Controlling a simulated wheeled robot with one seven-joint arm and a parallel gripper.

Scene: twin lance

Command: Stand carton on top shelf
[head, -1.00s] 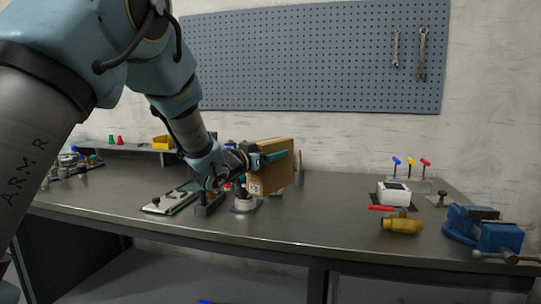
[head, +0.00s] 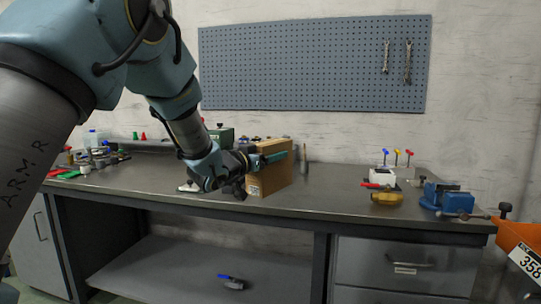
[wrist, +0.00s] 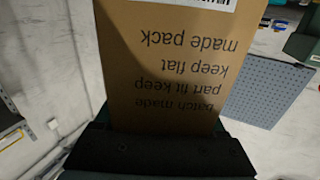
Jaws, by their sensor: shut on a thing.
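My gripper (head: 272,158) is shut on a brown cardboard carton (head: 272,178). One teal finger shows across the carton's near side in the head view; the other finger is hidden. The carton is upright, in front of or over the workbench; I cannot tell how far its base is from the bench top. In the wrist view the carton (wrist: 170,70) fills the middle, with upside-down black print and a white label at its far end. No tall shelf unit is clear in the head view; a low raised ledge (head: 155,147) runs along the bench back.
The steel bench top (head: 325,198) is clear right of the carton. A blue vise (head: 447,198), brass valve (head: 386,198) and white box (head: 382,178) stand further right. Clutter fills the left end. Below is an open lower shelf (head: 180,275).

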